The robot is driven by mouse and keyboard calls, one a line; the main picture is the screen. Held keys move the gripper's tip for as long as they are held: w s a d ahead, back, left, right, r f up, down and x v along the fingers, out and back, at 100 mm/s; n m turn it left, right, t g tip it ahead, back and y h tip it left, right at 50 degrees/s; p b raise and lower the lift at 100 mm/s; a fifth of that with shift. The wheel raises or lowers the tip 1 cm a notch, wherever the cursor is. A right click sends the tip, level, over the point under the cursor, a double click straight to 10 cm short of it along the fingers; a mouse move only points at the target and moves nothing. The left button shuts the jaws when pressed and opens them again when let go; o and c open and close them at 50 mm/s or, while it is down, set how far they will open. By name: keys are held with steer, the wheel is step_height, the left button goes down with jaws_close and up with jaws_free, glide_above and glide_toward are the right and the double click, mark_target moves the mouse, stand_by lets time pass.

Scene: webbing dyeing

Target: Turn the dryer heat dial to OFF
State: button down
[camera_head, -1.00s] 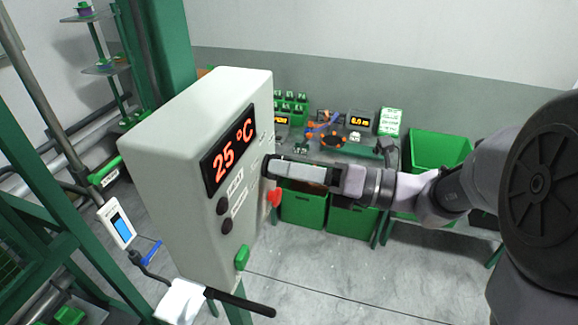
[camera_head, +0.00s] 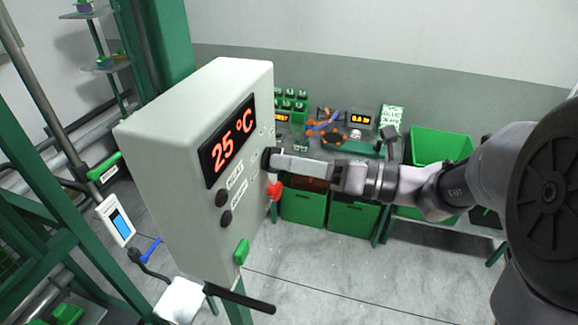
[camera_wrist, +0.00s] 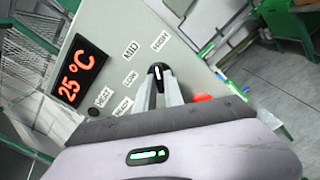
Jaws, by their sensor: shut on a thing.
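The dryer control box (camera_head: 160,150) is pale grey, with a lit display (camera_head: 228,140) reading 25 °C. Its black heat dial (camera_head: 266,160) sits near the right edge of the panel. My gripper (camera_head: 273,161) reaches in from the right, its fingers closed on the dial. In the wrist view, the dial (camera_wrist: 159,70) shows between the two fingertips, with a white mark on its face. LOW, MID and HIGH labels show left of and above the dial. I cannot make out an OFF label.
Two dark round lamps or buttons (camera_head: 223,198) sit below the display. A red knob (camera_head: 274,190) is just below my gripper, and a green switch (camera_head: 241,252) is lower down. Green bins (camera_head: 303,207) and a workbench stand behind.

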steer(key=shift+f+n+b, duration=0.1)
steer(key=shift+n+b, duration=12.4)
steer(key=shift+b, duration=1.75)
steer(key=c, duration=1.4)
jaws_free()
steer(key=shift+c, duration=0.2)
